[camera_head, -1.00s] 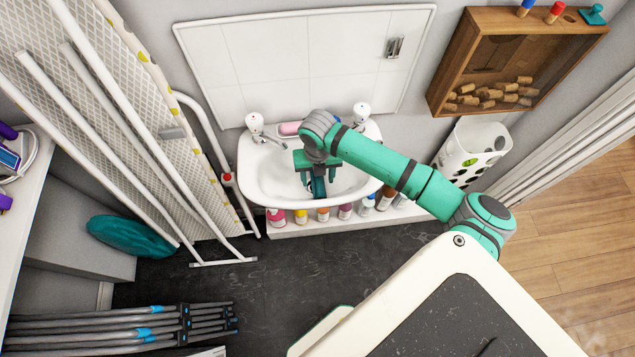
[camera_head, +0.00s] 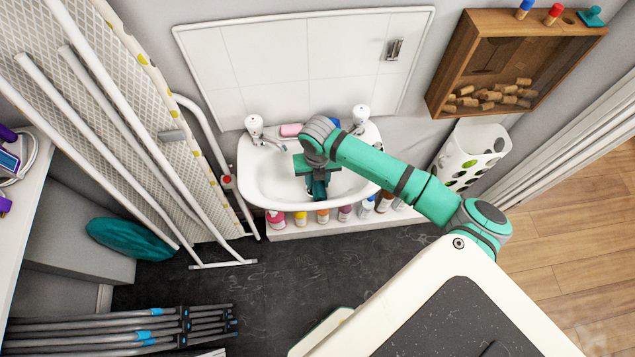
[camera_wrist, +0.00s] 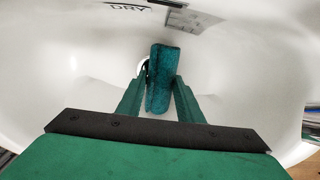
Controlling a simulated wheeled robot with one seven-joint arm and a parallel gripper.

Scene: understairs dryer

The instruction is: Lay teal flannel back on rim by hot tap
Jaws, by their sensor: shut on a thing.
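The teal flannel (camera_wrist: 160,82) is a folded, narrow upright strip between the two fingers of my gripper (camera_wrist: 161,92) in the wrist view. My gripper is shut on it and holds it over the bowl of the white basin (camera_head: 262,185). In the head view my gripper (camera_head: 317,186) hides most of the flannel. A white tap (camera_head: 254,126) stands at the basin's back left and another tap (camera_head: 361,115) at its back right. Their hot and cold marks are too small to tell. The rim beside the left tap shows no cloth.
A pink soap (camera_head: 291,130) lies on the back rim between the taps. Several small bottles (camera_head: 322,215) stand on a ledge below the basin's front. A leaning ironing board (camera_head: 180,150) and white rails are close on the left. A white perforated bin (camera_head: 470,157) is at right.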

